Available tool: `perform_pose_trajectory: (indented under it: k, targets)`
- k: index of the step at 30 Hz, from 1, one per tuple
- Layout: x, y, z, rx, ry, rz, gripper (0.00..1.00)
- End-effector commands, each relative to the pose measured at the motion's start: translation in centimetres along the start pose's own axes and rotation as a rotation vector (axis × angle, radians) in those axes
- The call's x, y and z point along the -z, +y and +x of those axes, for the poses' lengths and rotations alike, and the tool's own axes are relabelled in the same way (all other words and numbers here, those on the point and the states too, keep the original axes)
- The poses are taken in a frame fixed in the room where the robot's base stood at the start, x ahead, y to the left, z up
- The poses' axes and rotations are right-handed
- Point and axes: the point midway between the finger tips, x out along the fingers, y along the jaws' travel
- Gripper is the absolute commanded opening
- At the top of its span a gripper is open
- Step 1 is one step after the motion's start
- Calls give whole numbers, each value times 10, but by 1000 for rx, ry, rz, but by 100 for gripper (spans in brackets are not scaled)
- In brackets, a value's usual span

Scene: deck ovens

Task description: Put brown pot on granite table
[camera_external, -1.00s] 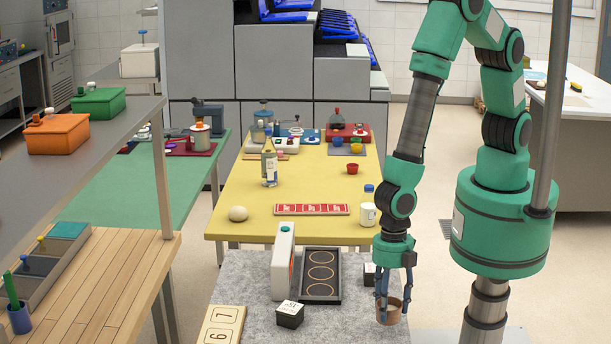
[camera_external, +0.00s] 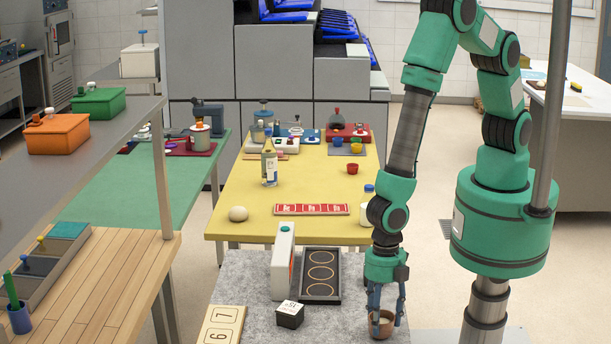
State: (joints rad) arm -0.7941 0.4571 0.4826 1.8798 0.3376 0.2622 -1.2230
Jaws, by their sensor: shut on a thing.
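The brown pot (camera_external: 382,327) is a small round cup with a pale inside, near the right front edge of the grey speckled granite table (camera_external: 250,265). My gripper (camera_external: 385,318) points down and is shut on the pot, with a finger on either side of it. The pot looks upright and low over the table top. I cannot tell whether its base touches the table.
A black tray with rings (camera_external: 321,276), a white upright device (camera_external: 283,262), a black-and-white cube (camera_external: 290,314) and a wooden number board (camera_external: 222,325) stand on the granite table. A yellow table (camera_external: 310,190) is behind. Bare granite lies left of the pot.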

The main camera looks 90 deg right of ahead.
Motion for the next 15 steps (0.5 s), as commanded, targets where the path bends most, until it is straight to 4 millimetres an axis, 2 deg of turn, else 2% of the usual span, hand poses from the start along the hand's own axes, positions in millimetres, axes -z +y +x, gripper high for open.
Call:
perform_pose_trajectory:
  k: [4,15]
  targets:
    - [-1,0,9,-1,0,-1,21]
    - [-1,1,11,-2,1,-1,21]
